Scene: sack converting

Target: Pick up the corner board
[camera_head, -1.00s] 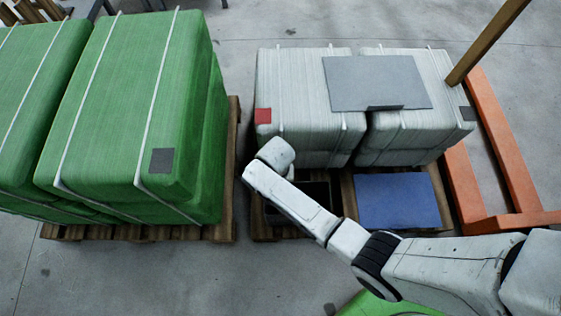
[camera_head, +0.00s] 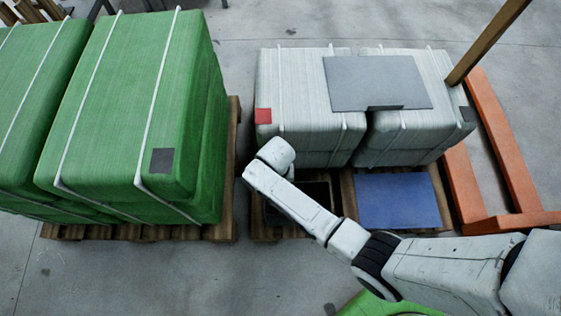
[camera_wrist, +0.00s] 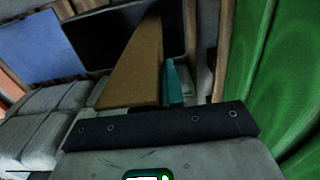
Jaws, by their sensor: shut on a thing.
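A tan, flat-faced piece, which looks like the corner board (camera_wrist: 135,75), rises from my gripper (camera_wrist: 163,88) in the wrist view. It narrows away from the camera, towards a dark bin. My gripper is shut on it. A teal strip (camera_wrist: 172,84) stands against its right side; I cannot tell what it is. In the head view my arm reaches in from the lower right. Its end hides the jaws and the board there.
Green bales (camera_head: 125,110) on a pallet stand left. Pale bales (camera_head: 310,85) carry a grey sheet (camera_head: 375,82). Below them are a black bin (camera_head: 318,190) and a blue sheet (camera_head: 398,200) on a pallet. An orange frame (camera_head: 505,150) with a wooden post (camera_head: 485,45) stands right.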

